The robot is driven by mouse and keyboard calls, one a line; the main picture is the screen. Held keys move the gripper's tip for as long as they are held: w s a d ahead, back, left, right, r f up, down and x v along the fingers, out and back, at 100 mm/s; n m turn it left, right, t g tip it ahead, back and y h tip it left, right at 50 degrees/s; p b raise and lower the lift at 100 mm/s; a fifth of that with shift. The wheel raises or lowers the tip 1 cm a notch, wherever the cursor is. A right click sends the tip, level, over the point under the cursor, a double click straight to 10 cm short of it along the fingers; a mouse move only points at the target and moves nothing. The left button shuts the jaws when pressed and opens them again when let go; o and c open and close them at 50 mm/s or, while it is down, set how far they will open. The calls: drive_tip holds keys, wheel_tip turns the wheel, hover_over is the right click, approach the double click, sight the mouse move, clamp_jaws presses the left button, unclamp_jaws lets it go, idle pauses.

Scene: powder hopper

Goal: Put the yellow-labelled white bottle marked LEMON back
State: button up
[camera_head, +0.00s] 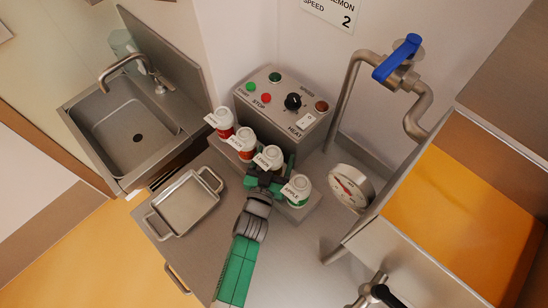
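A white-capped bottle (268,157) stands third from the left in a row of bottles in front of the control box. Its tag seems to end in "MON". Its body is mostly hidden by my gripper, so no yellow shows clearly. My gripper (268,170) reaches in from the front, with dark green fingers at the left and right of this bottle. Whether the fingers press on it or stand apart cannot be told. The bottle looks upright and in line with the others.
Two red-labelled bottles (221,121) (243,143) stand to the left, and the green APPLE bottle (297,191) close on the right. The control box (288,108) is behind. A metal tray (186,204) lies left, a gauge (351,187) and orange-filled hopper (465,220) right.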

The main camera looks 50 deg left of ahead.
drive_tip(key=shift+r, duration=0.25)
drive_tip(key=v, duration=1.2)
